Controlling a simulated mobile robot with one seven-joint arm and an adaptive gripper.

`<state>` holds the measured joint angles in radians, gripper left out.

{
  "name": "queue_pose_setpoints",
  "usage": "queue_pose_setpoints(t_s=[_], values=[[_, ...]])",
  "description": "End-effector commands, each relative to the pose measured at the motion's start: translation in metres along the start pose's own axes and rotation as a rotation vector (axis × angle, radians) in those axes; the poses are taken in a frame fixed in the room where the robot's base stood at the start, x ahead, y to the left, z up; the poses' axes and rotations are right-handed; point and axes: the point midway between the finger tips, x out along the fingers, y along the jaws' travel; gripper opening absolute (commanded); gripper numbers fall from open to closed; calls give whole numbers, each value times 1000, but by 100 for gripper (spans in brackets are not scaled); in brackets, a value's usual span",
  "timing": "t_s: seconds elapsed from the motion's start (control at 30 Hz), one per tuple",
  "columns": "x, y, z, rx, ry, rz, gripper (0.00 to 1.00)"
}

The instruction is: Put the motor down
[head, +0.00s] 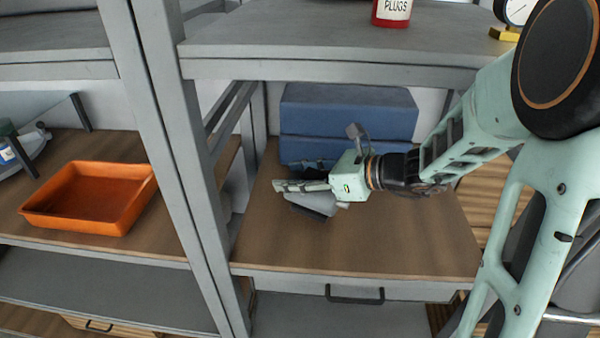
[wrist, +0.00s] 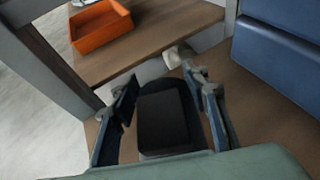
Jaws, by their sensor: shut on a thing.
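My gripper (wrist: 168,85) is shut on the motor (wrist: 163,122), a dark, blocky body between its two fingers in the wrist view. In the head view my gripper (head: 300,187) reaches in from the right, low over the brown shelf board (head: 370,240), its fingers pointing left. I cannot tell whether the motor touches the board.
Blue boxes (head: 345,110) are stacked behind my gripper. A grey post (head: 178,170) stands left, with an orange tray (head: 90,198) on the neighbouring shelf beyond it. A grey upper shelf (head: 340,40) lies overhead. The board's front and right are clear.

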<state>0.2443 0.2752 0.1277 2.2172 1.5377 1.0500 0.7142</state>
Motion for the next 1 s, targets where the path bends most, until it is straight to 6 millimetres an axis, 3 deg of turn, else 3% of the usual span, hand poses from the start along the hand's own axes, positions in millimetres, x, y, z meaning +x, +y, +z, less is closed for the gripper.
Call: queue_pose_setpoints(t_s=[0.2, 0.4, 0.43, 0.5, 0.6, 0.87, 1.0], values=[[10, 0, -24, -1, -5, 0, 0], [10, 0, -25, -2, -4, 0, 0], [11, 0, -28, 1, 1, 0, 43], [11, 0, -28, 1, 1, 1, 51], [11, 0, -28, 1, 1, 0, 60], [10, 0, -28, 1, 1, 0, 60], [-2, -1, -27, 1, 1, -3, 60]])
